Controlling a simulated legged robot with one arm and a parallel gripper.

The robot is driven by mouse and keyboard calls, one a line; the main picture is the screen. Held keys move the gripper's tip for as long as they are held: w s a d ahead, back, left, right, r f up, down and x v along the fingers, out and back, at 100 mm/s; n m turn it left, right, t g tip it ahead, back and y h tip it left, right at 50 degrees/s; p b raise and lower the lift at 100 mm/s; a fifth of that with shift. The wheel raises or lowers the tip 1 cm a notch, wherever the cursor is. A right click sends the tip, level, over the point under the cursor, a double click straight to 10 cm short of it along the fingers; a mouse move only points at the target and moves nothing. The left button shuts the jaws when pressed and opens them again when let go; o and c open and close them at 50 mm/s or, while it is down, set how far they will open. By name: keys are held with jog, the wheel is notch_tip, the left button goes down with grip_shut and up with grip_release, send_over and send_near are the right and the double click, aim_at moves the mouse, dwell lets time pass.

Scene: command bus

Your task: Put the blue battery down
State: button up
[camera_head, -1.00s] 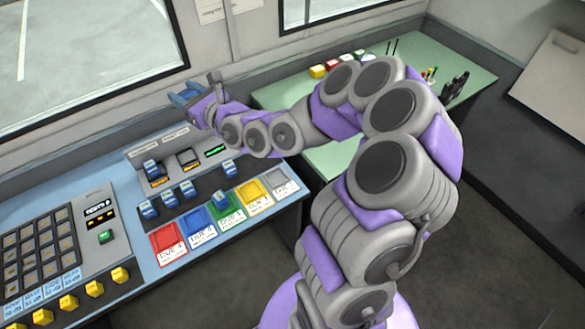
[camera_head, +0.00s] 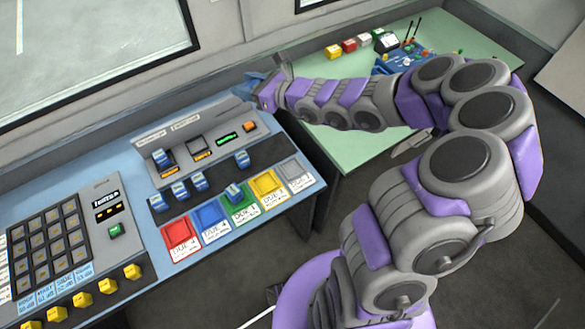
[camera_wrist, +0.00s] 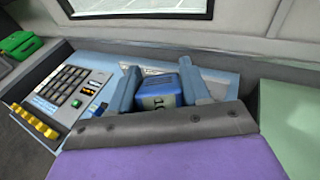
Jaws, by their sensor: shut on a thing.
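The blue battery (camera_wrist: 157,88) is between the blue-grey fingers of my gripper (camera_wrist: 158,78) in the wrist view. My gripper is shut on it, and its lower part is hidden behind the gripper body. In the head view my gripper (camera_head: 262,88) is above the back right of the blue console (camera_head: 190,262), near the wall. The held battery is hard to tell from the fingers there. Other blue batteries stand on the console, one in the left slot (camera_head: 163,158), one further right (camera_head: 241,159) and several on the dark strip (camera_head: 181,188).
Coloured trays, including a red one (camera_head: 181,235) and a yellow one (camera_head: 267,187), line the console's front. A keypad (camera_head: 48,245) is at left. The green table (camera_head: 350,152) at right holds small coloured blocks (camera_head: 349,45) and has bare surface. Wall and window are close behind.

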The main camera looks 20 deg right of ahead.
jog(key=shift+s+a+f+n+g+y, duration=0.4)
jog(key=shift+a+f+g, duration=0.1)
jog(key=shift+f+g, duration=0.1)
jog(key=s+a+f+n+g+h, duration=0.3)
jog(key=s+a+f+n+g, duration=0.1)
jog(key=s+f+n+g, duration=1.05)
jog(key=s+d+f+n+g+h, duration=0.2)
jog(key=s+d+f+n+h, duration=0.3)
jog(key=s+f+n+h, duration=0.15)
jog(key=s+d+f+n+t+h, duration=0.2)
jog(key=d+n, duration=0.3)
jog(key=n+t+h+b, duration=0.1)
jog(key=n+b, duration=0.1)
jog(key=n, duration=0.2)
send_over(297, 175)
jog(key=w, duration=0.2)
jog(key=f, duration=0.2)
jog(key=shift+s+a+f, duration=0.2)
jog(key=shift+f, duration=0.15)
jog(key=shift+f+b, duration=0.55)
jog(key=shift+f, duration=1.2)
